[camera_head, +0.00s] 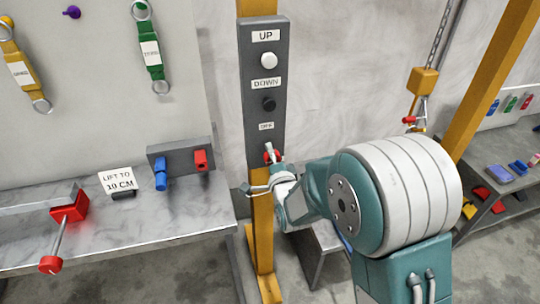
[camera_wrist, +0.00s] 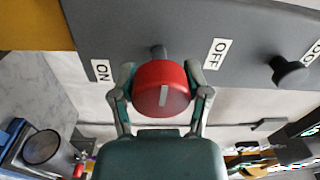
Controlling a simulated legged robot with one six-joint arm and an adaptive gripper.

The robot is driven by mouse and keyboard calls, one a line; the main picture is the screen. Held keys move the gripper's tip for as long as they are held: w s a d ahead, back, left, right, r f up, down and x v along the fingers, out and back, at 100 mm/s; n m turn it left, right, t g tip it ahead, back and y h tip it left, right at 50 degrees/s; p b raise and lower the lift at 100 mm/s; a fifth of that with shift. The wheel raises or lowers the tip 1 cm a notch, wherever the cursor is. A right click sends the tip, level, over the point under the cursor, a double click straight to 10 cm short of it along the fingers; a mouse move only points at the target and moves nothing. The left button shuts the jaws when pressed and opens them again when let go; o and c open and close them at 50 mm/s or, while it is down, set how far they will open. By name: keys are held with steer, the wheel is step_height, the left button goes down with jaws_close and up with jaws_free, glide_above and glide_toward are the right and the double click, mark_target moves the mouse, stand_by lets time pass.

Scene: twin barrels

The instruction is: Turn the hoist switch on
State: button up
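The hoist switch is a red knob (camera_wrist: 161,88) with a white mark, at the lower part of the grey control panel (camera_head: 252,90). In the wrist view an ON label (camera_wrist: 101,70) is left of it and an OFF label (camera_wrist: 217,54) right of it. My gripper (camera_wrist: 161,76) has one finger on each side of the knob, and both fingertips appear to touch it. In the head view my gripper (camera_head: 270,160) is at the panel's lower end and partly covers the knob. The ON label is hidden there.
White UP button (camera_head: 269,61) and black DOWN button (camera_head: 269,104) sit above on the panel, which is on a yellow post (camera_head: 263,230). A workbench (camera_head: 150,230) stands left. A yellow hoist hook block (camera_head: 423,81) hangs on a chain at right. Shelves stand far right.

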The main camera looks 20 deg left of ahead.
steer(key=o, duration=0.4)
steer(key=shift+w+d+f, duration=0.1)
steer(key=shift+f, duration=0.05)
steer(key=shift+c, duration=0.2)
steer(key=v, duration=1.2)
steer(key=d+r+n+g+h, duration=0.4)
steer(key=d+r+n+h, duration=0.15)
steer(key=d, duration=0.85)
steer(key=s+d+r+n+g+h, duration=0.2)
steer(key=s+d, duration=0.4)
steer(key=s, duration=0.3)
steer(key=s+d+r+n+g+h, duration=0.2)
steer(key=s+d+g, duration=0.2)
steer(key=s, duration=0.5)
steer(key=shift+d+r, duration=0.35)
steer(key=shift+d, duration=0.6)
